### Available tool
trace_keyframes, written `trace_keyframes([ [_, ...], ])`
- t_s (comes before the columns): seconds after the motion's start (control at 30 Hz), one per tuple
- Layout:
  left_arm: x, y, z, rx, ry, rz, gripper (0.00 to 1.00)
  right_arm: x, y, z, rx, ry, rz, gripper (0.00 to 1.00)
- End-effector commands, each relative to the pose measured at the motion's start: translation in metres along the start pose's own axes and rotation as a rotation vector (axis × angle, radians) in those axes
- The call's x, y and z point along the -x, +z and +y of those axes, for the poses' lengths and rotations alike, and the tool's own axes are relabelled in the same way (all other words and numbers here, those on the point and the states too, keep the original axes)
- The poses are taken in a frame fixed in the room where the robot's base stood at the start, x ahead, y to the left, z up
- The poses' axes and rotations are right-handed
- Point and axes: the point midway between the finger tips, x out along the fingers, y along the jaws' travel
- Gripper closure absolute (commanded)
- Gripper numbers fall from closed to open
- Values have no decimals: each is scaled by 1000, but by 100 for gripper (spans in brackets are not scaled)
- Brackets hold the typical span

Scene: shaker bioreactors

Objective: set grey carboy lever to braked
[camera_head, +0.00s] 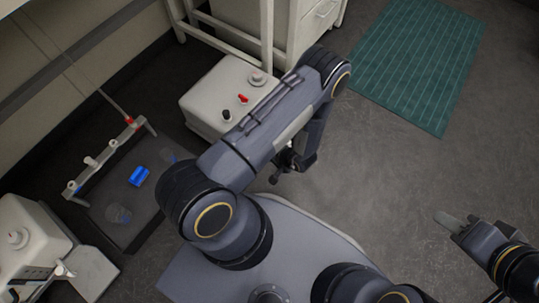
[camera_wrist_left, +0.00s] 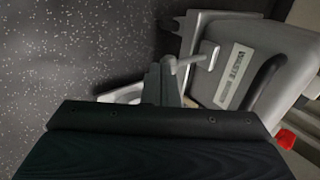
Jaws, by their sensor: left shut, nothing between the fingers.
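A pale grey carboy (camera_head: 212,92) stands on the floor at the upper middle of the head view, with a white cap, a red fitting and a black cap on top. My left arm covers part of it. My right gripper (camera_head: 455,221) is over bare floor, away from the carboy.
A second pale container (camera_head: 28,230) is at the lower left. A dark tray (camera_head: 135,235) with a blue piece (camera_head: 139,176) and clear cups lies beside a white rail (camera_head: 100,160). A green mat (camera_head: 420,60) lies at upper right. Floor at right is clear.

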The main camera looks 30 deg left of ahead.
Motion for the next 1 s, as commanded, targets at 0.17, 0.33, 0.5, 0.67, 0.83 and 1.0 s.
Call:
trace_keyframes([
  [0.17,-1,0,2,0,1,1,100,-1,0,0,0,0,0,66],
  [0.33,0,0,1,0,1,1,100,1,0,0,0,0,0,66],
  [0.5,7,0,-4,0,1,0,100,7,-3,-3,0,0,0,66],
  [0.67,12,0,-8,-1,1,0,100,12,-6,-5,0,0,0,66],
  [0.83,12,0,-8,-1,1,0,100,11,-6,-5,0,0,0,66],
  [1.0,12,0,-8,-1,1,0,100,11,-6,-5,0,0,0,66],
])
